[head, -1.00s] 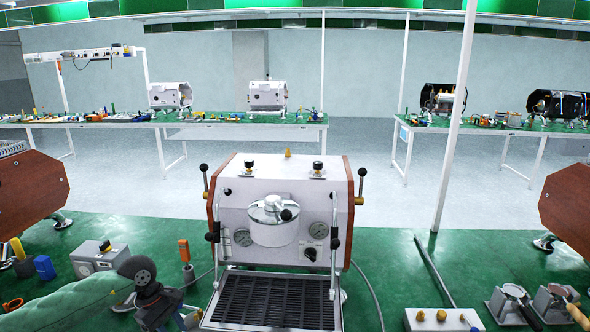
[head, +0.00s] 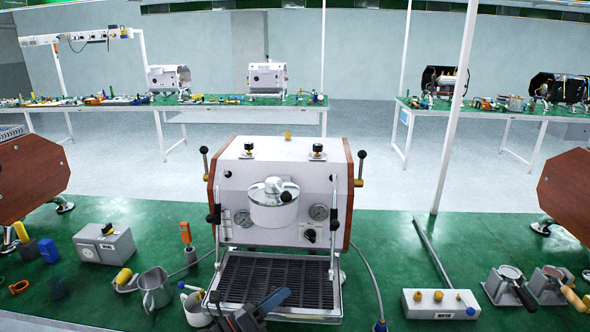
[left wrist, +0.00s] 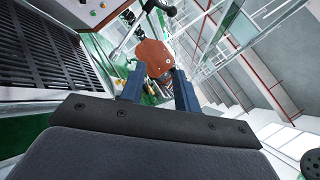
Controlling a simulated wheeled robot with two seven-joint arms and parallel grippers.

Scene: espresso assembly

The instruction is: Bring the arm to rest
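My left gripper (head: 262,306) is at the bottom of the head view, just in front of the drip tray of the espresso machine. In the left wrist view its two blue fingers (left wrist: 158,88) stand apart with nothing between them. The espresso machine (head: 278,200), white with wooden side panels, stands on the green bench. My right gripper does not show in either view.
A steel pitcher (head: 154,290) and a white cup (head: 196,309) stand left of my left gripper. A grey box (head: 104,244) is farther left. A white button box (head: 440,304) and portafilters on stands (head: 510,287) are at the right.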

